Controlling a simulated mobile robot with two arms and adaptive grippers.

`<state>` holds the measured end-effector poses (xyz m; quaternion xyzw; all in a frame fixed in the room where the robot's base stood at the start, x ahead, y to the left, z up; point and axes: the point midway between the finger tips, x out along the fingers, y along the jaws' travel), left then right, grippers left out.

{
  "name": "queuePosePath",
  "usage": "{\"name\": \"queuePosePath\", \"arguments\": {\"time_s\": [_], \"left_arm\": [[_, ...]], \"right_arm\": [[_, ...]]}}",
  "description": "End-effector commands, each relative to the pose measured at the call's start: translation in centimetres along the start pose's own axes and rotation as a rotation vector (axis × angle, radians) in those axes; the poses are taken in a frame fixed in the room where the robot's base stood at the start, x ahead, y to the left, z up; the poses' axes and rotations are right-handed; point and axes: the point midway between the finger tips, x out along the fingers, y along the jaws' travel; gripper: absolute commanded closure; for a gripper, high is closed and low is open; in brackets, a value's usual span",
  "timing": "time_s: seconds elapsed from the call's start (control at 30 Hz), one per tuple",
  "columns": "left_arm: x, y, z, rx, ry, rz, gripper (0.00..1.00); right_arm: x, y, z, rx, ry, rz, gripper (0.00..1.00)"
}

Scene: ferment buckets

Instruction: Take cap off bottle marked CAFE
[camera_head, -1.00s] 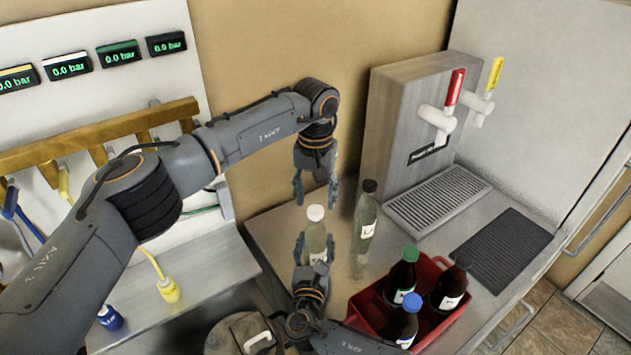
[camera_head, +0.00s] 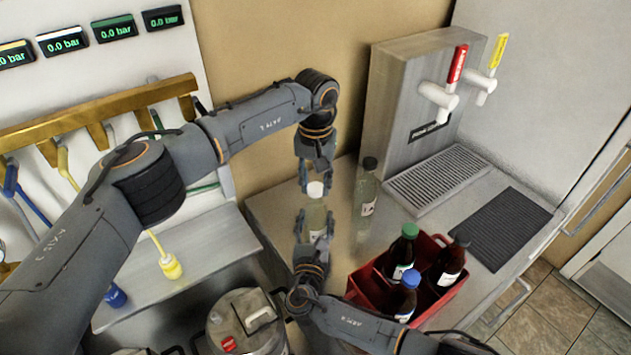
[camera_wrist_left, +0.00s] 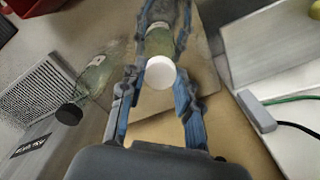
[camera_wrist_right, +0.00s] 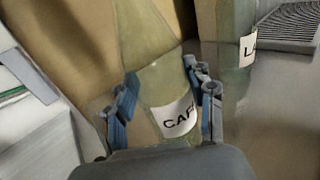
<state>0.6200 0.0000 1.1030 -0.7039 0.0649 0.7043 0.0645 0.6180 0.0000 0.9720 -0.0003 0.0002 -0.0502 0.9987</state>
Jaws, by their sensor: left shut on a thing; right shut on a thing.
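The CAFE bottle (camera_wrist_right: 175,105) is clear with pale green contents; its label shows in the right wrist view. It stands upright on the steel counter in the head view (camera_head: 315,218), with a white cap (camera_head: 316,189) on top. My right gripper (camera_head: 315,228) is shut on the bottle's body from the near side. My left gripper (camera_head: 317,186) points down from above, shut on the cap with a finger at either side. In the left wrist view the cap (camera_wrist_left: 160,72) lies between the fingers. The bottle's base is partly hidden.
A similar bottle with a black cap (camera_head: 366,195) stands close on the right. A red crate (camera_head: 437,312) with several dark bottles is at the near right. A tap dispenser (camera_head: 400,100) stands behind its drip grate (camera_head: 437,178). A metal keg (camera_head: 245,325) is at the front left.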

Motion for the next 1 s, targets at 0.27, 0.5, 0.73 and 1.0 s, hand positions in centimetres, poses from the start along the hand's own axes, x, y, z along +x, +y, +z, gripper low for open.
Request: {"name": "queuePosePath", "arguments": {"time_s": [0.27,0.5,0.73,1.0], "left_arm": [[-0.01,-0.02,0.00,-0.413,0.000,-0.002,1.00],[-0.06,0.04,-0.04,-0.911,0.000,0.000,1.00],[-0.13,0.07,-0.10,-1.390,0.001,0.001,1.00],[-0.15,0.08,-0.14,-1.952,0.000,0.002,1.00]], "right_arm": [[0.02,0.00,0.05,0.001,-0.001,0.000,1.00],[0.02,0.00,0.05,0.001,-0.001,0.000,1.00],[0.01,0.01,0.05,0.000,-0.001,0.000,1.00],[0.00,0.03,0.06,0.000,-0.001,0.000,1.00]]}}
